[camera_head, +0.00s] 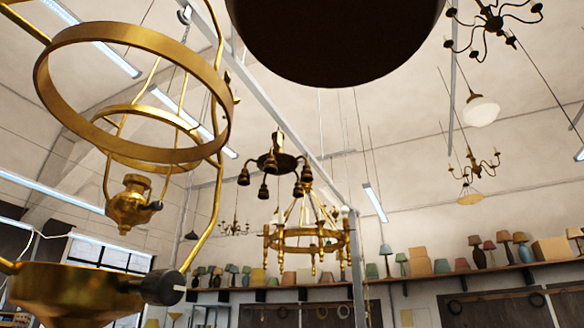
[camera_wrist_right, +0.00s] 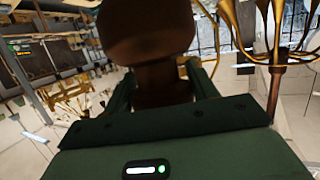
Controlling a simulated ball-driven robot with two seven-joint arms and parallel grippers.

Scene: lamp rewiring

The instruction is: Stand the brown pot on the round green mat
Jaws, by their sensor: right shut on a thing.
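In the right wrist view, my right gripper (camera_wrist_right: 164,84) is shut on a brown pot (camera_wrist_right: 147,32). Its green fingers stand on both sides of the pot's narrower part, and the wider rounded part extends beyond them. The pot is off any surface that I can make out. A large dark brown round shape (camera_head: 335,45) fills the top middle of the head view; I cannot tell whether it is the same pot. The round green mat and my left gripper show in neither view.
The head view looks up at hanging lamps. A brass ring lamp (camera_head: 135,28) is close on the left, with a brass bowl (camera_head: 75,295) below it. A brass chandelier (camera_head: 308,240) hangs farther back. A wall shelf (camera_head: 400,280) holds several lampshades.

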